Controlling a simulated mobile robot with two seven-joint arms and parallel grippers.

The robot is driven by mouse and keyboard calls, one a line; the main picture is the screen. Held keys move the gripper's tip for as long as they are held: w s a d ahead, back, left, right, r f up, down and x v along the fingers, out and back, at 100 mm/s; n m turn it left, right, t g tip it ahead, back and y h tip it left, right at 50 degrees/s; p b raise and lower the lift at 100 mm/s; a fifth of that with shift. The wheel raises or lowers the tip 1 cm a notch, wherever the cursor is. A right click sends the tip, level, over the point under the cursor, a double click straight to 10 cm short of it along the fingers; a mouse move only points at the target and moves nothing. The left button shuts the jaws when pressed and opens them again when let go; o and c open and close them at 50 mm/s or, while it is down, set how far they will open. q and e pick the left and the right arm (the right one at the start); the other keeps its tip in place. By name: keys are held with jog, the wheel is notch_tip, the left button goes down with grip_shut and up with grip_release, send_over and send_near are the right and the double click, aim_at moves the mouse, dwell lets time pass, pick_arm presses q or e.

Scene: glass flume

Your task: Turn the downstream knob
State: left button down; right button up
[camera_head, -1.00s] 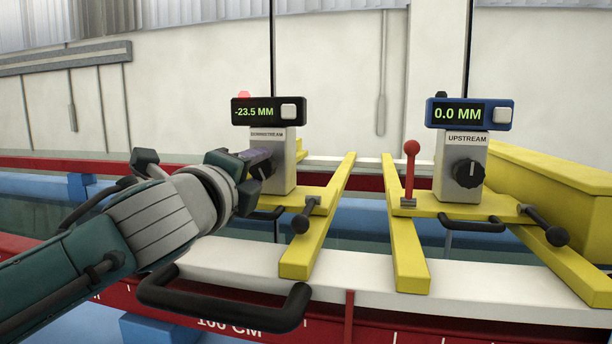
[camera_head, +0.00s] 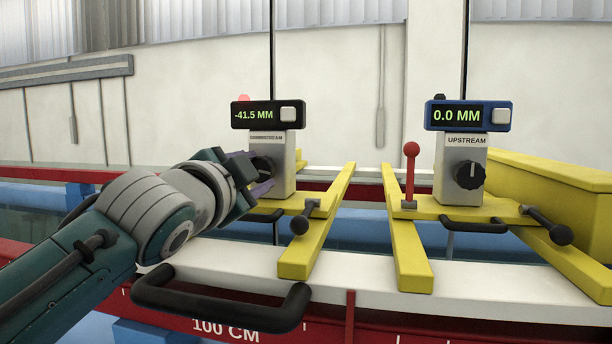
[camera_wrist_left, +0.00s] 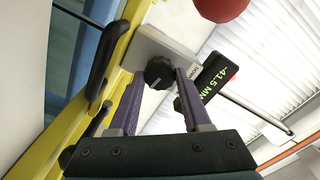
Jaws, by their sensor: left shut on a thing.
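The downstream gauge is a pale block (camera_head: 283,178) labelled DOWNSTREAM, under a black display (camera_head: 267,114) reading -41.5 MM. Its dark knob (camera_wrist_left: 158,71) sits on the block's face. My left gripper (camera_head: 263,174) comes in from the left and is shut on this knob, with its purple fingers on either side of it in the left wrist view. In the head view the gripper partly hides the knob. My right gripper is not in view.
The upstream gauge (camera_head: 460,165) stands to the right with a blue-framed display (camera_head: 468,115) reading 0.0 MM. A red-topped lever (camera_head: 411,168) stands between the gauges. Yellow rails (camera_head: 315,240) and a black handle (camera_head: 225,303) lie in front.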

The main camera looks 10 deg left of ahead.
pick_arm(q)
jog(key=n, duration=0.5)
jog(key=shift+n, duration=0.4)
dwell(0.3)
jog(key=shift+c, duration=1.8)
grip_release()
jog(key=shift+r+b, duration=0.1)
jog(key=shift+b, duration=0.2)
notch_tip(320, 180, up, 20)
jog(key=b, duration=0.6)
